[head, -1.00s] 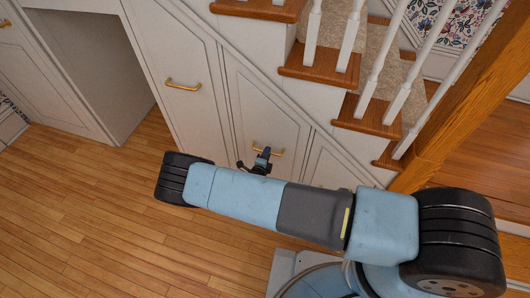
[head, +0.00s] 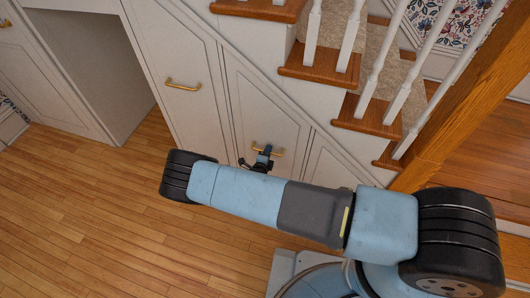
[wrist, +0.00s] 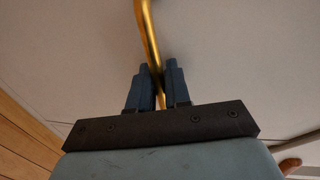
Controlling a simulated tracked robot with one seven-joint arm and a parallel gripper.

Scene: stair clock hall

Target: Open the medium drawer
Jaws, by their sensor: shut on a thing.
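The medium drawer (head: 262,108) is a white panelled front under the stairs, between a taller front on the left and a smaller one on the right. Its brass handle (head: 279,152) sits low on the front. My gripper (head: 265,152) is at this handle, partly hidden behind my arm. In the wrist view the brass handle (wrist: 148,35) runs down between the two blue fingers of my gripper (wrist: 158,85), which are closed around it. The drawer front (wrist: 225,60) fills most of that view. I see no clear gap around the drawer front.
A taller front (head: 178,50) with a brass handle (head: 183,85) stands to the left, beside an open recess (head: 95,60). A smaller front (head: 330,165) is to the right. Wooden stairs (head: 320,65) rise above. The wood floor (head: 90,215) at left is clear.

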